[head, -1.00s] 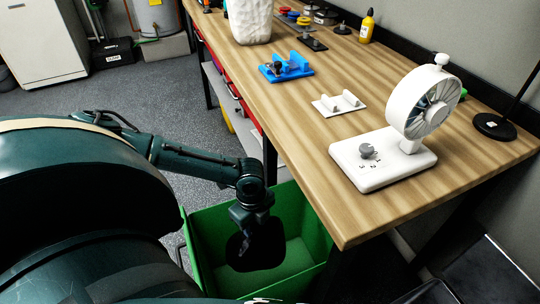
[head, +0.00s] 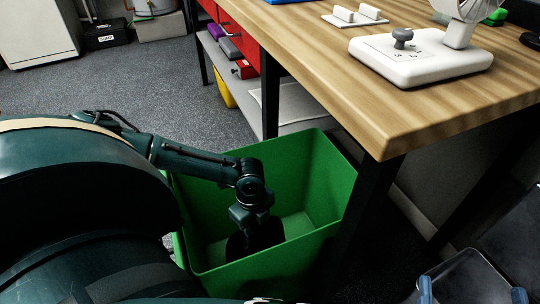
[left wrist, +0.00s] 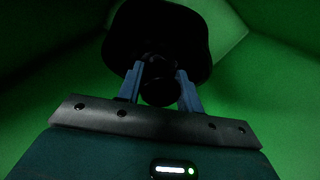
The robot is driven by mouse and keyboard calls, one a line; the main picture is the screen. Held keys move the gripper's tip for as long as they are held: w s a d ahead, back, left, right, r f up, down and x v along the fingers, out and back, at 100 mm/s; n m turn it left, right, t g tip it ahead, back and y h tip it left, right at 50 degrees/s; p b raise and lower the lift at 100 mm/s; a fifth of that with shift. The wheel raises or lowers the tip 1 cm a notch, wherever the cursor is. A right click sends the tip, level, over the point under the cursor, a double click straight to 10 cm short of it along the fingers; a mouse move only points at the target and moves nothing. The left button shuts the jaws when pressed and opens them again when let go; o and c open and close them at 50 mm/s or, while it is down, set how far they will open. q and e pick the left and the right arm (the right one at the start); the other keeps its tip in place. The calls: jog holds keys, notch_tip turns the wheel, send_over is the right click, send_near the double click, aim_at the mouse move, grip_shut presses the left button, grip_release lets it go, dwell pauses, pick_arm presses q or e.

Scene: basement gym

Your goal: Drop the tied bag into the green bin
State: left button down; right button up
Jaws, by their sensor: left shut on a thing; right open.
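The black tied bag (head: 258,236) hangs from my left gripper (head: 250,213), within the outline of the green bin (head: 325,180) in the head view. In the left wrist view the fingers of my left gripper (left wrist: 159,80) are shut on the neck of the bag (left wrist: 160,28), and green walls (left wrist: 50,75) surround it. The gap between the bag and the bin floor cannot be judged. My right gripper (head: 472,291) shows at the bottom right, its two blue fingers wide apart and empty.
A wooden workbench (head: 340,80) with a white fan (head: 420,60) on it stands beside the bin, its corner and dark leg close to the bin's right side. A lower shelf (head: 285,112) lies behind the bin. Grey floor (head: 90,90) is open at the left.

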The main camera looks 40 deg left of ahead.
pick_arm(q)
notch_tip(320, 180, down, 11)
jog(key=b, duration=0.5)
jog(key=shift+r+b, duration=0.15)
jog(key=shift+b, duration=0.25)
pick_arm(e)
jog(key=r+n+t+y, duration=0.1)
jog(key=w+r+n+t+y, duration=0.1)
jog(key=r+y, duration=0.1)
jog(key=shift+r, duration=0.25)
pick_arm(q)
jog(key=shift+f, duration=0.6)
pick_arm(e)
jog(key=shift+n, duration=0.3)
pick_arm(q)
jog(key=c, duration=0.9)
grip_release()
